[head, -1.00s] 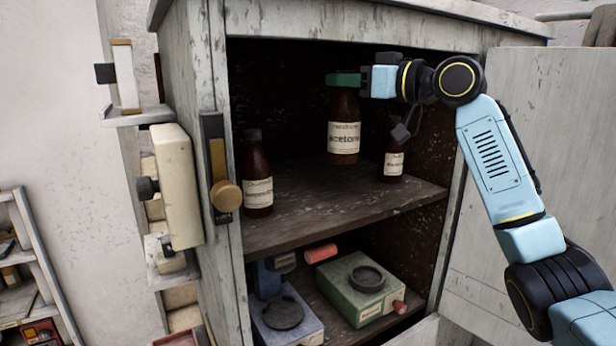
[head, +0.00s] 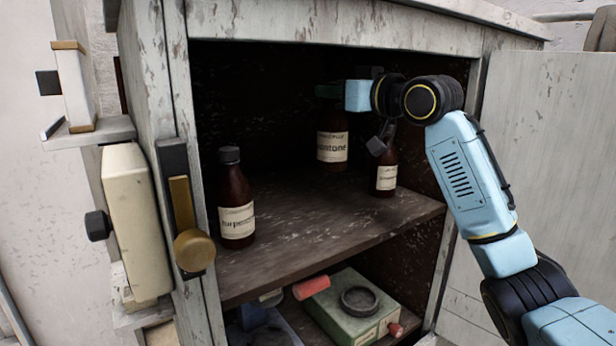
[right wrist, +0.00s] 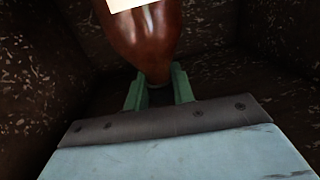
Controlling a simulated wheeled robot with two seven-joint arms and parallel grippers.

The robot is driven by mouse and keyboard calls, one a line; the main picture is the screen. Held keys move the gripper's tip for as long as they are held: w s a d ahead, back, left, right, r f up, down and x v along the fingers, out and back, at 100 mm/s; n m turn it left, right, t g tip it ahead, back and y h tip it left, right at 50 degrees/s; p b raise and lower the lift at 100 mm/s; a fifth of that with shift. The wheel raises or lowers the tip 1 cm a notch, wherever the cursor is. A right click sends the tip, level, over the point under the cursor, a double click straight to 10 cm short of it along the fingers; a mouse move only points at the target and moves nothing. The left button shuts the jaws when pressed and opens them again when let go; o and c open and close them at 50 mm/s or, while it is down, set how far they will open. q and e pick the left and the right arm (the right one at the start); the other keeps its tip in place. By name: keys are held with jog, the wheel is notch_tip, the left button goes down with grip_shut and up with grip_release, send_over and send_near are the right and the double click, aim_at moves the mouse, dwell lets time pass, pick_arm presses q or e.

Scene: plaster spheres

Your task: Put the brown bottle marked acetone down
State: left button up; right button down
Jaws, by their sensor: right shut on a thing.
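The brown acetone bottle (head: 333,148), with a cream label, is upright inside the cabinet, towards the back of the upper shelf (head: 295,235). My right gripper (head: 329,91) reaches in from the right and is shut on the bottle's top. In the right wrist view the green fingers (right wrist: 158,88) close on both sides of the bottle's neck, and the brown body (right wrist: 142,38) shows beyond. I cannot tell whether the bottle's base touches the shelf. My left gripper is not in view.
A brown turpentine bottle (head: 235,195) stands at the shelf's front left. A smaller brown bottle (head: 386,172) stands right of the acetone bottle, partly behind my arm. Bare shelf lies between them. The cabinet door (head: 545,130) is open on the right. A green box (head: 350,305) sits below.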

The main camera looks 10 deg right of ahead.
aim_at(345, 142)
notch_tip(345, 142, down, 5)
notch_tip(345, 142, down, 4)
jog(key=shift+r+p, duration=0.1)
jog(key=shift+p, duration=0.35)
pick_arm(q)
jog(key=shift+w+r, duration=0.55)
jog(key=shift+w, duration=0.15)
pick_arm(e)
jog(key=c, duration=1.2)
grip_release()
jog(key=shift+f, duration=0.25)
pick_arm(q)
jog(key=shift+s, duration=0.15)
pick_arm(e)
jog(key=shift+r, duration=0.1)
